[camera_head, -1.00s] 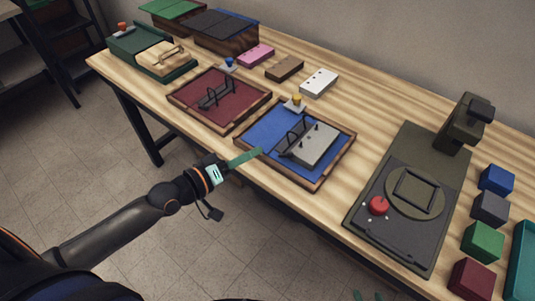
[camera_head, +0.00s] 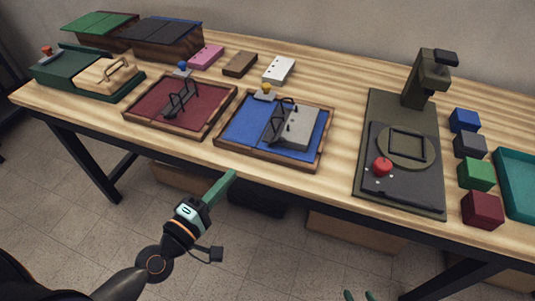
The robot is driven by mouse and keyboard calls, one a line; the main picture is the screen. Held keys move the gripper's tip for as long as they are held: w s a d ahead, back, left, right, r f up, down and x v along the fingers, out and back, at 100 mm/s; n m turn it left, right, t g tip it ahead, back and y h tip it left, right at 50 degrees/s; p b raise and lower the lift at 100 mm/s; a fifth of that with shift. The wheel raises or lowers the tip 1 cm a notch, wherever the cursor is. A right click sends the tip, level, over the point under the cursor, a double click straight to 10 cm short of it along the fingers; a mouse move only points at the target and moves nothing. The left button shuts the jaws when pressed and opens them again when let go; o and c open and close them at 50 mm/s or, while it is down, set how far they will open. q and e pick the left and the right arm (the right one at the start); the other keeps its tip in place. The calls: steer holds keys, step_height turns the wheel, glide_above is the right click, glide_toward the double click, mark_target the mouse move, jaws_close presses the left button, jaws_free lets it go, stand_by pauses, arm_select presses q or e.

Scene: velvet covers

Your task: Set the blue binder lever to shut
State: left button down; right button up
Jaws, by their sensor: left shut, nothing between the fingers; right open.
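The blue binder (camera_head: 240,123) is a wood-framed tray with a blue velvet bed, lying near the front edge of the table. Black ring arches (camera_head: 279,120) stand in it beside a pale grey block (camera_head: 299,129). A small lever with a yellow knob (camera_head: 266,89) sits on a grey base at its back rim; whether it is set to open or shut I cannot tell. My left gripper (camera_head: 230,177) is shut and empty, with green fingers, in front of the table edge below the blue binder. My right gripper (camera_head: 358,295) shows only its open green fingertips at the bottom edge.
A red binder (camera_head: 150,100) with a blue-knobbed lever (camera_head: 182,68) lies to the left. Pink (camera_head: 206,56), brown (camera_head: 240,64) and white (camera_head: 278,70) blocks lie behind. A dark press (camera_head: 400,190) with a red knob and several coloured cubes stand right.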

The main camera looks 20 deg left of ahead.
arm_select(q)
steer(key=p+x, duration=0.3)
steer(key=x, duration=0.7)
steer(key=shift+w, duration=0.1)
steer(key=shift+w+d+p, duration=0.15)
steer(key=shift+w+d, duration=0.15)
steer(key=shift+d, duration=0.25)
steer(key=shift+w+d+p, duration=0.15)
steer(key=shift+w+d, duration=0.1)
steer(key=shift+d, duration=0.25)
steer(key=shift+w+d, duration=0.25)
steer(key=shift+d, duration=0.25)
arm_select(e)
steer(key=shift+s+d+r+h, duration=0.4)
steer(key=shift+s+d+r, duration=0.4)
steer(key=shift+d, duration=0.2)
